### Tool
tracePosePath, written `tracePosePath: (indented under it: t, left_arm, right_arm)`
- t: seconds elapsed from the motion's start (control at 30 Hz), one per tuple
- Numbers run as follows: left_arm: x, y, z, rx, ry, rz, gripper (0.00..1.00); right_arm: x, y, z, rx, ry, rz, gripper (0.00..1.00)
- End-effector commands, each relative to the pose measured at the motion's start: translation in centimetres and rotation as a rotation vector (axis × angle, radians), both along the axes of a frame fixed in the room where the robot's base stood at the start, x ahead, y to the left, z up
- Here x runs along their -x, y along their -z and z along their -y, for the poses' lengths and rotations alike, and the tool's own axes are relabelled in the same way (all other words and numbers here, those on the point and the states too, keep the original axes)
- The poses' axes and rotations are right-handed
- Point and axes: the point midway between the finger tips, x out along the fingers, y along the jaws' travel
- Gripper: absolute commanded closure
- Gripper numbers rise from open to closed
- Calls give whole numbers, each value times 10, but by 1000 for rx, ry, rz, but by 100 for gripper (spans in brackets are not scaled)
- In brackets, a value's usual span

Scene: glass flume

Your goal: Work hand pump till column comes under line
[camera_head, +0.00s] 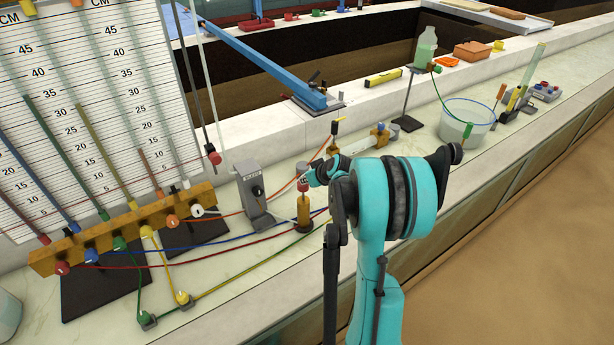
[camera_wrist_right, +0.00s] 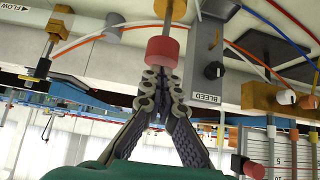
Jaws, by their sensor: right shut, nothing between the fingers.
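The hand pump (camera_head: 303,212) is a yellow cylinder on a dark foot with a red knob (camera_head: 303,186) on top, standing on the pale bench. In the right wrist view, the red knob (camera_wrist_right: 163,52) sits on a thin rod out of the yellow body (camera_wrist_right: 170,10). My right gripper (camera_head: 309,177) is shut and empty, its tips (camera_wrist_right: 160,78) right at the knob; whether they touch cannot be told. The gauge board (camera_head: 90,70) at the left carries CM scales and coloured columns of differing heights. No marked target line can be made out. My left gripper is out of view.
A grey BLEED box (camera_head: 257,195) stands left of the pump. Coloured tubes run along the bench to the yellow manifold (camera_head: 130,230). A bucket (camera_head: 467,122) and a bottle stand (camera_head: 407,105) are at the right. The bench's front edge is close.

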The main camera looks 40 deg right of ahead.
Motion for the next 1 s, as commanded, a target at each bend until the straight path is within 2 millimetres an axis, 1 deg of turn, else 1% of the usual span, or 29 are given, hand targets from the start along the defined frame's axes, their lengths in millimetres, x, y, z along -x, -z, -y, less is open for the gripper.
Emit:
tracePosePath:
  t: [0.43, 0.57, 0.7, 0.8, 0.87, 1.0]
  left_arm:
    - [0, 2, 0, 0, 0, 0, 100]
    - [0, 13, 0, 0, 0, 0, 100]
    - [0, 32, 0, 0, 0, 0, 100]
    - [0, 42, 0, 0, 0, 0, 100]
    - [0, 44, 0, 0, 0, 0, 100]
    - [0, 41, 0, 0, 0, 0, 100]
  right_arm:
    - [0, 4, 0, 0, 0, 0, 100]
    - [0, 17, 0, 0, 0, 0, 100]
    - [0, 41, 0, 0, 0, 0, 100]
    - [0, 54, 0, 0, 0, 0, 100]
    - [0, 56, 0, 0, 0, -1, 100]
    - [1, 55, 0, 0, -1, -3, 100]
